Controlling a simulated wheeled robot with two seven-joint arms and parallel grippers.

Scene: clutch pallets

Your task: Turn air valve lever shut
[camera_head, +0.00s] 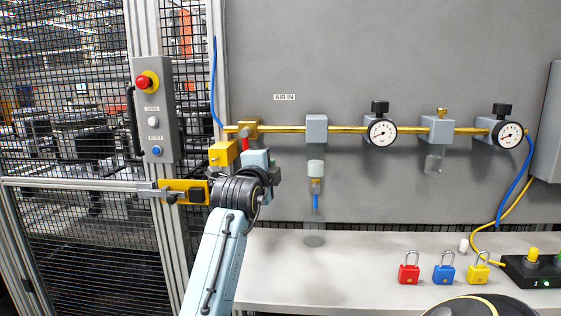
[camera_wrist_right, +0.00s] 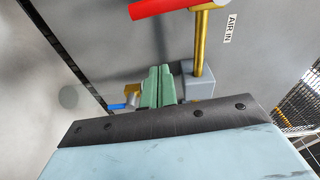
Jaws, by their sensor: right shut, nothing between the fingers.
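The air valve (camera_head: 245,130) is a brass body at the left end of the brass pipe, beside the AIR IN label. Its red lever (camera_head: 245,145) hangs down, crosswise to the pipe, and is partly hidden behind my right gripper (camera_head: 258,160). In the wrist view the lever (camera_wrist_right: 165,7) crosses the top edge, joined to the brass pipe (camera_wrist_right: 201,45). My right gripper's green fingers (camera_wrist_right: 158,72) are together and empty, apart from the lever in that view. In the head view its fingertips are hidden by the wrist. My left gripper is not in view.
Gauges (camera_head: 382,131) and grey blocks sit along the pipe to the right. A control box (camera_head: 154,110) and mesh door stand left, with a yellow block (camera_head: 222,153) close to my gripper. Padlocks (camera_head: 409,270) lie on the bench (camera_head: 350,288).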

